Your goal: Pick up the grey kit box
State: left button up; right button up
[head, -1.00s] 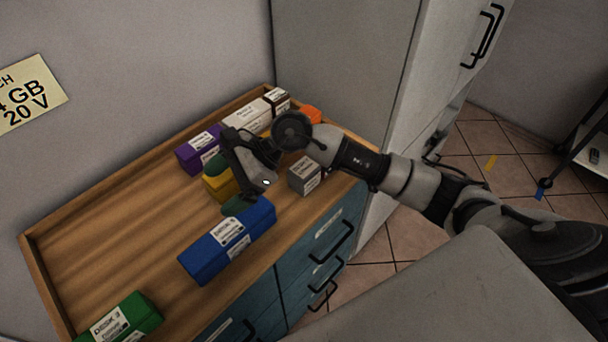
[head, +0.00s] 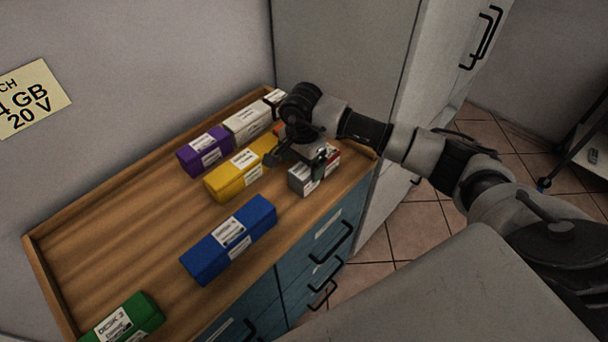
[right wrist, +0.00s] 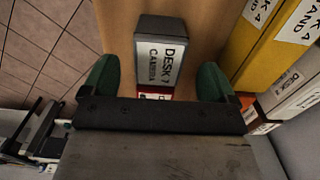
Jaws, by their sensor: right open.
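The grey kit box (head: 299,181) stands on the wooden cabinet top near its front right edge. In the right wrist view the grey kit box (right wrist: 161,28) shows its dark grey side and a white label reading "DESK" and "CAMERA". My right gripper (head: 297,162) is just above and behind the box and partly hides it. In the right wrist view its two green fingertips (right wrist: 158,80) are spread wide, one on each side of the box, with gaps and nothing held. My left gripper is not in view.
A red box (head: 333,153) sits close behind the grey one. Yellow (head: 232,183), blue (head: 206,258), purple (head: 191,160), white (head: 242,126) and green (head: 148,311) boxes lie on the same top. A raised wooden rim edges it; a tall cabinet (head: 340,55) stands behind.

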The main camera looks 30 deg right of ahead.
aim_at(304, 169)
jog(key=f+p, duration=0.1)
jog(key=f, duration=0.3)
jog(key=shift+d+f+p, duration=0.2)
jog(key=shift+p, duration=0.15)
jog(key=shift+f, duration=0.3)
jog(key=c, duration=1.1)
jog(key=shift+o, duration=0.2)
jog(key=shift+r, duration=0.1)
